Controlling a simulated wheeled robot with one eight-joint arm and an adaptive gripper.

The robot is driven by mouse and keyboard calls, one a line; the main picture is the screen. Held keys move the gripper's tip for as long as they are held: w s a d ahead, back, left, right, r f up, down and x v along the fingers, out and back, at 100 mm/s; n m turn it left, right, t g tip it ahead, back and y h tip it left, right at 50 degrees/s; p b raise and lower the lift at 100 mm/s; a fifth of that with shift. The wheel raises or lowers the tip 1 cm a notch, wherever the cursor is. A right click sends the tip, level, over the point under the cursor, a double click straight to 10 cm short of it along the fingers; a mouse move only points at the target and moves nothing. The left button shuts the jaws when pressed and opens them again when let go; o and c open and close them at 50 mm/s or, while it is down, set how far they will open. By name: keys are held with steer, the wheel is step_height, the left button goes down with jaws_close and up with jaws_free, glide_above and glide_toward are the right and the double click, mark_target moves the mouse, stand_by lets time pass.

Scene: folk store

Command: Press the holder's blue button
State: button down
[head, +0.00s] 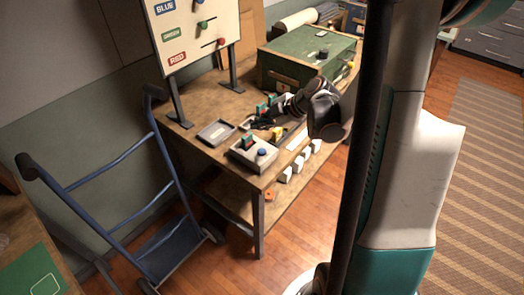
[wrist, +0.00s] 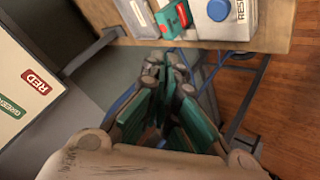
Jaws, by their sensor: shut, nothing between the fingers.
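The holder is a light grey box (head: 247,157) near the front corner of the wooden workbench. Its round blue button (head: 262,152) is on top, beside a green and red piece standing in the box. In the wrist view the blue button (wrist: 219,9) is at the top, next to partly cut-off lettering, with the green and red piece (wrist: 173,19) to its left. My gripper (head: 256,123) is shut and empty over the bench, behind the holder in the head view and apart from the button. Its closed fingertips (wrist: 166,56) also show in the wrist view.
A grey tray (head: 216,132) lies left of the holder. A board with coloured labels (head: 196,30) stands behind it on posts. A green case (head: 300,62) is at the back. A blue hand truck (head: 165,245) stands left.

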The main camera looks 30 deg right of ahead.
mark_target(261, 152)
steer(key=shift+f+b, duration=3.25)
steer(key=shift+f, duration=1.1)
steer(key=shift+f, duration=0.1)
steer(key=shift+f+b, duration=0.3)
steer(key=shift+b, duration=0.15)
steer(key=shift+f+b, duration=0.45)
steer(key=shift+r+p, duration=0.65)
steer(key=shift+r, duration=0.3)
steer(key=shift+r+p, duration=1.7)
steer(key=shift+r, duration=0.75)
